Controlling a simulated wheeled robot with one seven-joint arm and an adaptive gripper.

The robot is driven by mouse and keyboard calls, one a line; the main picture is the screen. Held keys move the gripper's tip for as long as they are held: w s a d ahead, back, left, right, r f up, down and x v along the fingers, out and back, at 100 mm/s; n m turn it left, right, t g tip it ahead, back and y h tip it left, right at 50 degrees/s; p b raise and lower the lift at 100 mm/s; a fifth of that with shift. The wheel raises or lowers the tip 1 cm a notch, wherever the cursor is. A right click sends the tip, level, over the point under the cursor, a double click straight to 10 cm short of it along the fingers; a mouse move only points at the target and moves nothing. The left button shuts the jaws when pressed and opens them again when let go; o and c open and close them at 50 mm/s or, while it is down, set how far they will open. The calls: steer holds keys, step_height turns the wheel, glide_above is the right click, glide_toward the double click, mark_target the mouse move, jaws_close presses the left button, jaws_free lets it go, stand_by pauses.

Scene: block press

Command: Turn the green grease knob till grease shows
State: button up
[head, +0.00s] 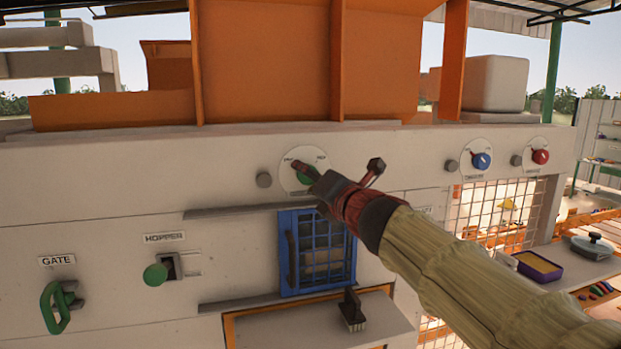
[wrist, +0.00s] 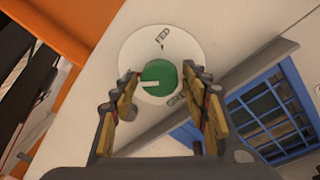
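The green knob (head: 304,175) sits on a round white dial plate (head: 290,157) on the machine's pale front panel, partly hidden by my gripper (head: 312,174) in the head view. In the wrist view the green knob (wrist: 162,72) shows a white pointer mark aimed to the left, and its plate (wrist: 138,48) has small symbols above and below right. My gripper (wrist: 162,82) is open, with one finger on each side of the knob. Narrow gaps show between the fingertips and the knob. I see no grease on the plate.
A blue barred window (head: 290,255) lies below the dial, with a brush (head: 352,310) on the ledge under it. Blue (head: 482,161) and red (head: 541,156) knobs are to the right. The green hopper knob (head: 155,275) and gate handle (head: 56,308) are at lower left.

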steer(key=c, duration=0.9)
steer(key=shift+m, duration=0.3)
steer(key=m+b, duration=0.4)
steer(key=m, duration=0.1)
steer(key=m+t+h+b, duration=0.1)
steer(key=m+b, duration=0.3)
steer(key=m, duration=0.2)
steer(key=m+t+b, duration=0.1)
steer(key=m+b, duration=0.4)
steer(key=shift+a+f, duration=0.2)
steer(key=shift+f, duration=0.1)
steer(key=m+h+b, duration=0.1)
steer(key=m+b, duration=0.2)
steer(key=b, duration=0.1)
steer(key=shift+r+m+b, duration=0.15)
steer(key=shift+m+b, duration=0.55)
steer(key=shift+b, duration=0.05)
